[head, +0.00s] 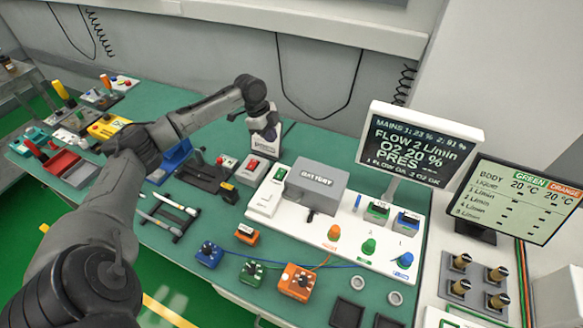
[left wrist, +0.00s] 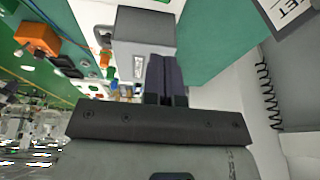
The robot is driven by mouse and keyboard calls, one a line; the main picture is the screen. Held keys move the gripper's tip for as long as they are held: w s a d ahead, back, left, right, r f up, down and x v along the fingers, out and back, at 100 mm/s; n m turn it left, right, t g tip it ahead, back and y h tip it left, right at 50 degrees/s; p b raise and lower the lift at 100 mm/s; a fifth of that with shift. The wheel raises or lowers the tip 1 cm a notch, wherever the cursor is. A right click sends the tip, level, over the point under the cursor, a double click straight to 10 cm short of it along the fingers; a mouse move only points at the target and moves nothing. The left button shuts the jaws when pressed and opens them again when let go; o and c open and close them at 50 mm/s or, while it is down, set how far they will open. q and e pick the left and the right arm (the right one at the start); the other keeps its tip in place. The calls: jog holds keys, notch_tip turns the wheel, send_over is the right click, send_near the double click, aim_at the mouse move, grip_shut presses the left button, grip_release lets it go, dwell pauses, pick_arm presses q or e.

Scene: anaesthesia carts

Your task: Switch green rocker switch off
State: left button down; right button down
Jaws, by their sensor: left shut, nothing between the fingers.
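A small green switch (head: 280,174) sits at the upper left of the white panel (head: 310,222), beside a grey box (head: 317,186) lettered BATTERY. Whether it is on or off is too small to tell. My left gripper (head: 270,137) is shut and empty, above the bench behind the panel's left end and apart from the switch. In the left wrist view its closed fingers (left wrist: 166,78) show beside the grey box (left wrist: 145,35). The green switch cannot be made out in that view. My right gripper is not in view.
The panel also carries orange, green and blue knobs (head: 369,246). A monitor (head: 420,142) rises behind it. Blue, green and orange dial boxes (head: 297,282) stand in front.

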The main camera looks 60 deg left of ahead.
pick_arm(q)
send_over(283, 171)
jog(key=f, duration=1.1)
jog(key=shift+s+a+f+b, duration=0.2)
jog(key=shift+s+f+b, duration=0.1)
jog(key=shift+s+b, duration=0.1)
jog(key=shift+w+a+f, duration=0.1)
jog(key=shift+w+f, duration=0.05)
jog(key=shift+f, duration=0.85)
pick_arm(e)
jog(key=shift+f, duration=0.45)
